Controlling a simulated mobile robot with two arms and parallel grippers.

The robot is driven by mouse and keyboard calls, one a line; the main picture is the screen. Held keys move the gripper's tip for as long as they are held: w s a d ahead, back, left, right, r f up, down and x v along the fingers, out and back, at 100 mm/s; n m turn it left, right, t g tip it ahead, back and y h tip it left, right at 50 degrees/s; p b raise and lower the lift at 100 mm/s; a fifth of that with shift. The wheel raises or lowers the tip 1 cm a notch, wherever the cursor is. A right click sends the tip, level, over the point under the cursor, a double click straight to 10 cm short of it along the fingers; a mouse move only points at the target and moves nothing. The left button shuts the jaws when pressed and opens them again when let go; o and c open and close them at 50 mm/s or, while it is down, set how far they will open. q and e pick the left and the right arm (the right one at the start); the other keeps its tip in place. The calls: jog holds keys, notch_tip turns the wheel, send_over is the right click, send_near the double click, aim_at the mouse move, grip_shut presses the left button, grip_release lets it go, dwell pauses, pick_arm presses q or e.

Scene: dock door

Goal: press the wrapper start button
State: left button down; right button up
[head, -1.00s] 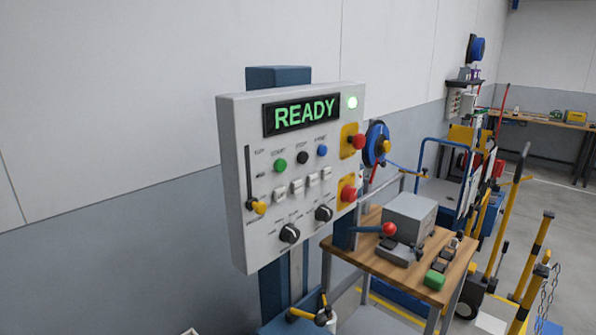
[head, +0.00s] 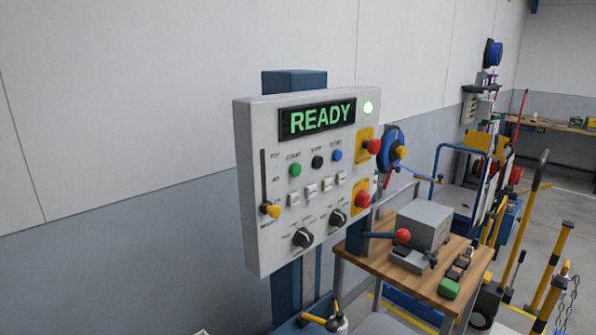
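The wrapper control panel (head: 262,120) is a pale grey box on a blue post (head: 293,80), angled to face left of me. Its display (head: 318,117) reads READY in green, and a lamp (head: 368,107) beside it glows pale green. The green start button (head: 295,170) sits at the left of a row with a black button (head: 317,162) and a blue button (head: 337,156). Small labels stand above them. Nothing covers the start button. Neither of my grippers shows in the head view.
Red knobs on yellow plates (head: 362,195) line the panel's right edge. A wooden bench (head: 400,279) with a grey box (head: 424,223) stands close at right. Yellow posts stand beyond.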

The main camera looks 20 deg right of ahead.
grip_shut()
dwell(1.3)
